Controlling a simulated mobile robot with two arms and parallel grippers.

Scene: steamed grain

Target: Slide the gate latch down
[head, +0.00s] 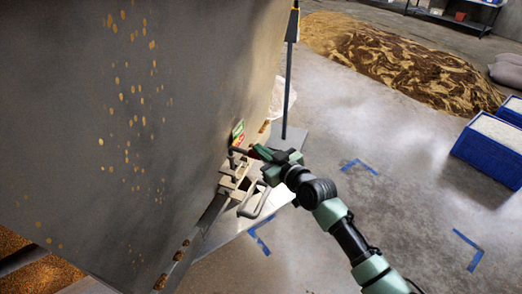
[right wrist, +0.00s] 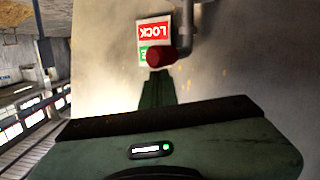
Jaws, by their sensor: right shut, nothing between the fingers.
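The gate latch shows in the right wrist view as a red knob (right wrist: 160,57) on a bent grey rod (right wrist: 188,42), in front of a red and green LOCK label (right wrist: 153,30). In the head view the label (head: 238,130) is on the side of a large grey metal vessel (head: 110,130). My right gripper (head: 262,153) is shut and empty, with its fingertips right by the knob. The green fingers (right wrist: 157,92) point at the knob in the right wrist view; I cannot tell whether they touch it. My left gripper is not in view.
A pale bracket with a bent handle (head: 256,203) sits just below my right gripper. A dark upright post (head: 287,90) stands behind it. A grain heap (head: 400,65) and blue crates (head: 485,150) lie to the right. The floor between is open, with blue tape marks (head: 358,166).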

